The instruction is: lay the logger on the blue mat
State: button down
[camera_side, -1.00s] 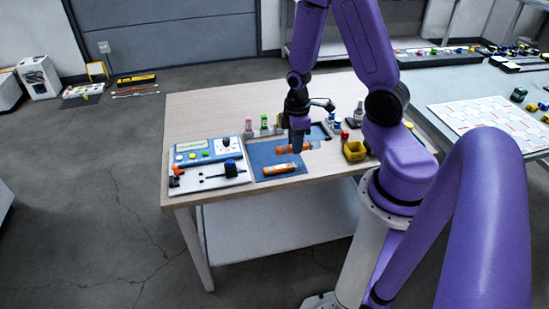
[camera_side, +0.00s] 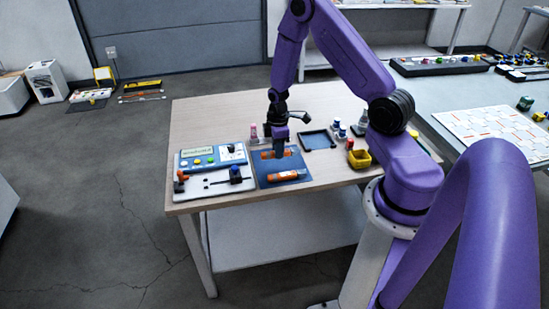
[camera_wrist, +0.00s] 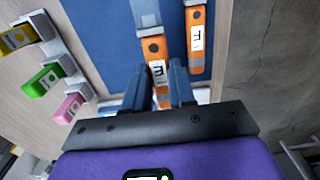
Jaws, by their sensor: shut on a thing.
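My gripper (camera_side: 279,150) is shut on an orange logger (camera_side: 267,155) with a white label. It also shows between the fingers of my gripper (camera_wrist: 168,80) in the wrist view, where the held logger (camera_wrist: 155,48) has a pale clear end. The held logger is over the back part of the blue mat (camera_side: 265,178), low down. I cannot tell whether it touches the mat. A second orange logger (camera_side: 283,176) lies on the mat in front, and it shows to the right in the wrist view (camera_wrist: 196,38). The two lie roughly parallel and apart.
A white panel with a black-handled device (camera_side: 236,174) and a blue instrument box (camera_side: 212,156) stand left of the mat. Pink (camera_wrist: 68,108), green (camera_wrist: 43,80) and yellow (camera_wrist: 16,38) pieces stand in holders nearby.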

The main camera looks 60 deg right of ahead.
aim_at(275, 166)
jog(key=shift+w+d+f, duration=0.2)
jog(key=shift+w+f, duration=0.25)
jog(key=shift+f, duration=0.15)
jog(key=shift+w+d+f, duration=0.15)
jog(key=shift+w+f, duration=0.25)
jog(key=shift+f, duration=1.65)
jog(key=shift+f, duration=0.1)
jog(key=c, duration=0.9)
grip_release()
jog(key=shift+c, duration=0.2)
